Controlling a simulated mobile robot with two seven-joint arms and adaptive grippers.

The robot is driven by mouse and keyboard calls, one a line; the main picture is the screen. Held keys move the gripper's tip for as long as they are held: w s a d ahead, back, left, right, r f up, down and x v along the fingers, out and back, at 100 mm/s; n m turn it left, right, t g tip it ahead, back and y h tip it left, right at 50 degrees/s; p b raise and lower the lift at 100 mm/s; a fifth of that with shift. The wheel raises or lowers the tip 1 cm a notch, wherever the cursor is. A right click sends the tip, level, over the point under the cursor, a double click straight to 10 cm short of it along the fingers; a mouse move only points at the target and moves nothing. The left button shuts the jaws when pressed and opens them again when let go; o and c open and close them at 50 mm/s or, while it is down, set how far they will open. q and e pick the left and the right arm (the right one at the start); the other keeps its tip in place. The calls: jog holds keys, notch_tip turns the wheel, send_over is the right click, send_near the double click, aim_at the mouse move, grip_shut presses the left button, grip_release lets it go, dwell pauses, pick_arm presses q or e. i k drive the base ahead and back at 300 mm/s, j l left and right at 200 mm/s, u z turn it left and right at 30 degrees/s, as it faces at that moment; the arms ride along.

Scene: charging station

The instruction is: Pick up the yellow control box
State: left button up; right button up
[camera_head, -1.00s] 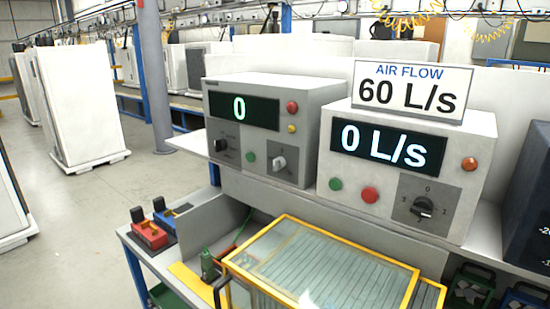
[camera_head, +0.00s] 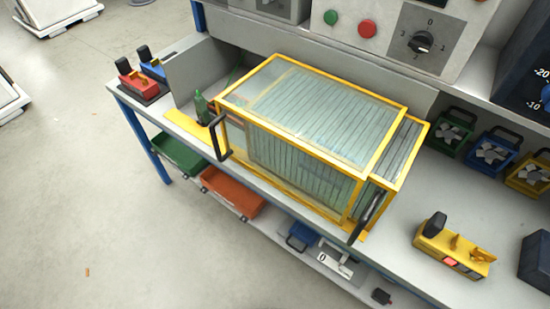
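The yellow control box (camera_head: 453,249) lies on the workbench at the lower right of the head view. It is a flat yellow case with a black knob at its left end, a small yellow lever and a pinkish-red button on its body. Nothing touches it. Neither of my grippers shows in the head view.
A yellow-framed glass case (camera_head: 310,130) with black handles stands left of the control box. Red (camera_head: 138,82) and blue (camera_head: 153,68) control boxes sit at the bench's far left. Several small fans (camera_head: 491,150) stand behind. A dark block (camera_head: 536,259) is at right. Bench around the control box is clear.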

aim_at(448, 248)
jog(key=z, duration=0.45)
jog(key=l+z, duration=0.1)
jog(key=z, duration=0.35)
jog(key=i+z, duration=0.1)
jog(key=z, duration=0.3)
jog(key=l+z, duration=0.1)
jog(key=z, duration=0.35)
jog(key=u, duration=2.15)
jog(key=z, duration=2)
jog(key=k+j+z, duration=0.1)
jog(key=z, duration=0.25)
